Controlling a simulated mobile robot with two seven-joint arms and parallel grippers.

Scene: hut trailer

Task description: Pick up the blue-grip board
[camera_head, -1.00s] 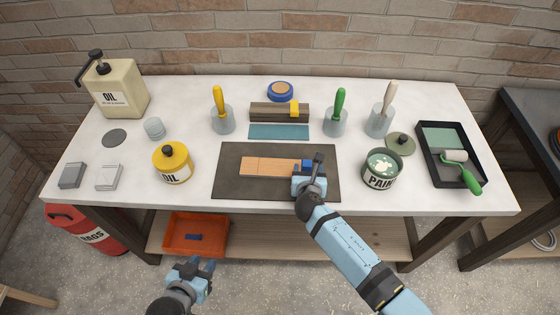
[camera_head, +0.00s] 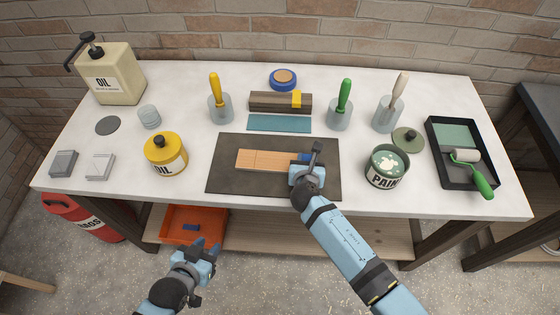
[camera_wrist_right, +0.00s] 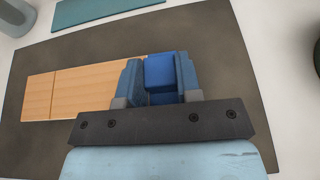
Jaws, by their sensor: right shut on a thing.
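The blue-grip board (camera_head: 264,160) is a pale wooden board lying on the dark mat (camera_head: 222,177) in the middle of the bench. Its blue grip is at the right end, mostly hidden by my gripper in the head view. My right gripper (camera_head: 305,168) is at that end. In the right wrist view, the fingers (camera_wrist_right: 158,80) are shut on the blue grip (camera_wrist_right: 160,72), one on each side, with the wooden part (camera_wrist_right: 80,93) to the left. My left gripper (camera_head: 205,256) is empty and open, in front of the bench above the floor.
A yellow oil can (camera_head: 165,154) stands left of the mat and a paint tin (camera_head: 387,167) right of it. Behind are a teal strip (camera_head: 279,123), a dark block (camera_head: 270,102) and cups with brushes. A roller tray (camera_head: 447,135) lies at the right.

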